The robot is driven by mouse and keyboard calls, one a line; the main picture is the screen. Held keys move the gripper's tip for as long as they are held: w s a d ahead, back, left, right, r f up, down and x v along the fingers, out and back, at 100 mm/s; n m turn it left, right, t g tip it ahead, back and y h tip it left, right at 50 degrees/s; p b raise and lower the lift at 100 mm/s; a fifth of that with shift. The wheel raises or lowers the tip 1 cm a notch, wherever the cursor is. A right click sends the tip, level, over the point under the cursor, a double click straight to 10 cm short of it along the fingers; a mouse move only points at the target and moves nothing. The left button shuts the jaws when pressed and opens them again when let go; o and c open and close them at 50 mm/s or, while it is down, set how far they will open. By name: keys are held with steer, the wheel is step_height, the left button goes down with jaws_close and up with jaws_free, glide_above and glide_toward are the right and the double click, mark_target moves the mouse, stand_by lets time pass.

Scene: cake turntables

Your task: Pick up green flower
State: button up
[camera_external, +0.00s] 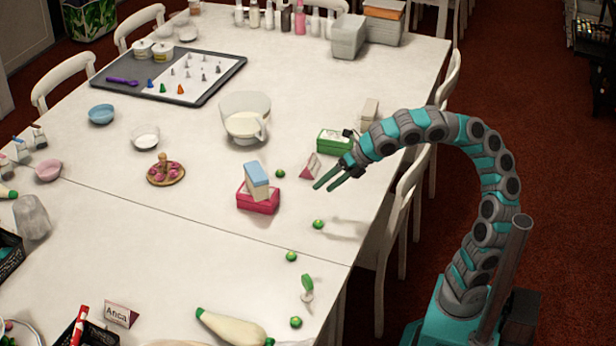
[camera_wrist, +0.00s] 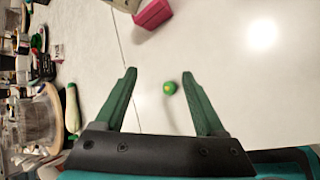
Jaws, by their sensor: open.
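Several small green flowers lie apart on the white table: one (camera_external: 280,173) by the pink box, one (camera_external: 319,224) near the table's right edge, one (camera_external: 291,257) below it, and one (camera_external: 296,322) toward the front. My gripper (camera_external: 324,186) is open and empty, above the table near the right edge. In the wrist view one green flower (camera_wrist: 170,88), with a yellowish centre, shows in the gap between my open fingers (camera_wrist: 159,73), closer to the right finger. It appears to lie on the table below them, untouched. I cannot tell for certain which flower it is.
A piping bag (camera_external: 232,328) lies in front. Table around the flowers is mostly clear.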

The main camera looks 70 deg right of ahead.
steer(key=d+m+g+h, duration=0.15)
steer(key=d+m, duration=0.25)
steer(key=m, duration=0.6)
step_height(320, 180, up, 3)
steer(key=m+g+h+b, duration=0.2)
steer(key=m+h, duration=0.1)
steer(key=m, duration=1.9)
glide_above(319, 222)
steer(key=s+a, duration=0.1)
steer(key=s, duration=0.2)
steer(key=shift+s+f+p+x, duration=0.15)
steer(key=shift+s+x, duration=0.25)
steer(key=shift+x, duration=1.55)
steer(key=shift+s+f+p+x, duration=0.2)
steer(key=shift+s+x, duration=0.2)
steer(key=shift+x, duration=1.55)
steer(key=shift+s+f+p+x, duration=0.15)
steer(key=shift+s+x, duration=0.2)
steer(key=shift+x, duration=1.55)
steer(key=shift+w+a+f, duration=0.1)
steer(key=shift+w+f, duration=0.1)
steer(key=shift+f, duration=0.05)
jaws_close()
